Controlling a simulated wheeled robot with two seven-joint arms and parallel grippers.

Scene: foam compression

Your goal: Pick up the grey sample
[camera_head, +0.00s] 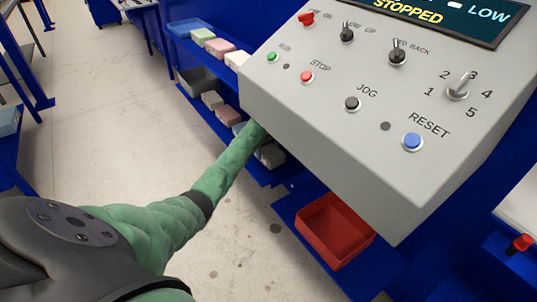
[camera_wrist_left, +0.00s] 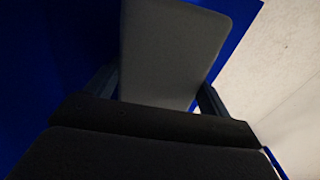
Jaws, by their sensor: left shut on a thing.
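A flat grey sample (camera_wrist_left: 170,50) fills the middle of the left wrist view. The dark fingers of my left gripper (camera_wrist_left: 160,88) stand on its two sides, shut on it. In the head view my green-sleeved left arm reaches to the lower shelf (camera_head: 190,97), under the control console. The console edge hides the gripper and the held sample there. My right gripper is not in view.
The grey control console (camera_head: 330,95) overhangs the reach area, with knobs and buttons on its face. A red bin (camera_head: 335,232) stands below the console. Floor (camera_head: 110,100) at left is clear.

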